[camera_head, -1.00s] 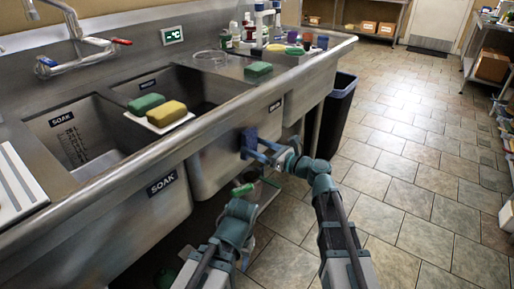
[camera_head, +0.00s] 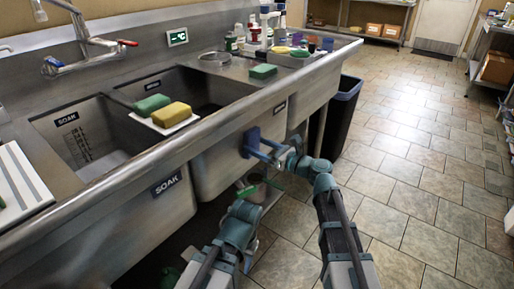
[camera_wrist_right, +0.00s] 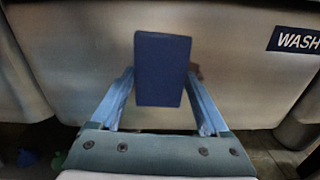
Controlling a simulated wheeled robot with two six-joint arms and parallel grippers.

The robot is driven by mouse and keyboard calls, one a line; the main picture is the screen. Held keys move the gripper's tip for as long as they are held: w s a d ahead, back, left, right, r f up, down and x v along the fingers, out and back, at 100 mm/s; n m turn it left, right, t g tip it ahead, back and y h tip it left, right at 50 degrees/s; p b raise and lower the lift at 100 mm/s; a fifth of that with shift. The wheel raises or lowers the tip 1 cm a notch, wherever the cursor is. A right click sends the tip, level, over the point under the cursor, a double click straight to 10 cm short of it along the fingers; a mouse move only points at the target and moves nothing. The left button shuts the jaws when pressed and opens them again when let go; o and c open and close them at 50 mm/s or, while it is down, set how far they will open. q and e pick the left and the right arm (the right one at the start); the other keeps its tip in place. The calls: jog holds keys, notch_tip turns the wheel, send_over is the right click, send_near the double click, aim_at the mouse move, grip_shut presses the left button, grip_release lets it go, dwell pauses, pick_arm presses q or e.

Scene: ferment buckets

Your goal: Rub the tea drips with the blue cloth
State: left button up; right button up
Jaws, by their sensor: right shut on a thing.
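The blue cloth (camera_head: 251,141) is a flat, dark blue rectangle held upright by my right gripper (camera_head: 264,149) at the steel front of the sink. In the right wrist view the cloth (camera_wrist_right: 162,69) stands between the two light blue fingers of the gripper (camera_wrist_right: 164,100), facing the steel wall. A small brownish patch (camera_wrist_right: 197,72) shows at the cloth's right edge; it may be part of the tea drips, most of which would be hidden behind the cloth. My left gripper (camera_head: 250,190) is low, below the sink front, near a green object (camera_head: 246,191); its fingers are unclear.
The sink rim (camera_head: 222,117) runs above the cloth. A white board (camera_head: 172,117) with a green and a yellow sponge lies across the basins. A dark bin (camera_head: 341,115) stands right of the sink. The tiled floor at right is clear. A WASH label (camera_wrist_right: 298,40) is right of the cloth.

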jog(key=shift+w+d, duration=0.95)
jog(key=shift+w, duration=0.15)
jog(key=shift+w, duration=0.1)
jog(key=w+d, duration=0.2)
jog(key=shift+w, duration=0.4)
jog(key=shift+s+a, duration=1.25)
jog(key=shift+s, duration=0.2)
jog(key=shift+s+a, duration=0.5)
jog(key=shift+s, duration=0.3)
jog(key=shift+s+a, duration=0.5)
jog(key=shift+s, duration=0.25)
